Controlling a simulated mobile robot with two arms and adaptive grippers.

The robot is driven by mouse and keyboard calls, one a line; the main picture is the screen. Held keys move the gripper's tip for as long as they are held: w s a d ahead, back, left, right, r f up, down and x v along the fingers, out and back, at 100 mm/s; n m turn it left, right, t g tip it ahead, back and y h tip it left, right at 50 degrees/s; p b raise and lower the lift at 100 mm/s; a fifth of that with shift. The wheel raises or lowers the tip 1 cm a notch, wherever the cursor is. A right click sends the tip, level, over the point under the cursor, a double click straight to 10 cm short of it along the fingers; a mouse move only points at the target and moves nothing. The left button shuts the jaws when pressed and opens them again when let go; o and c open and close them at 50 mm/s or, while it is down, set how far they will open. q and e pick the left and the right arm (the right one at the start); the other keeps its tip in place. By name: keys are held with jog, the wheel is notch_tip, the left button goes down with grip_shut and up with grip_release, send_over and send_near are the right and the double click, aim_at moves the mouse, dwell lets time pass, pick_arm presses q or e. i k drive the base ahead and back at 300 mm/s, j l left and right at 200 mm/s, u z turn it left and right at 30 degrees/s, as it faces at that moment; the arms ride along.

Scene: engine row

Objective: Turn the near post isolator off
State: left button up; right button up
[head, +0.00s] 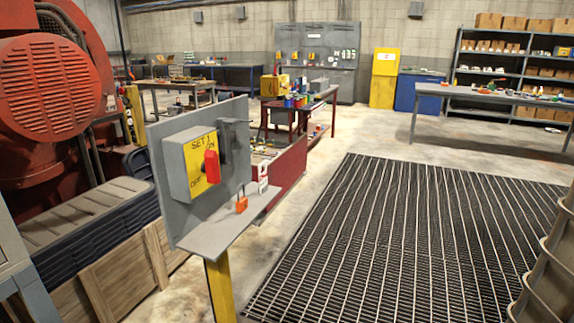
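The near post isolator (194,168) is a grey box with a yellow face marked "SET 1", "ON" and "OFF". It is mounted on a grey upright panel on a yellow post (220,290), at left of centre in the head view. Its red handle (211,167) stands about upright, close to the "ON" mark; "OFF" is at the lower left of the face. An orange padlock (242,205) and a red and white tag (263,179) are at the small grey shelf below the panel. Neither of my grippers is in view.
A large red engine (45,90) and a wooden crate (100,280) stand left of the post. A floor grating (410,240) lies clear to the right. A ribbed beige object (545,260) is at the right edge. Worktables (480,94) and shelving (490,65) stand behind.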

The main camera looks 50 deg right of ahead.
aim_at(210, 166)
jog(key=z, duration=1.05)
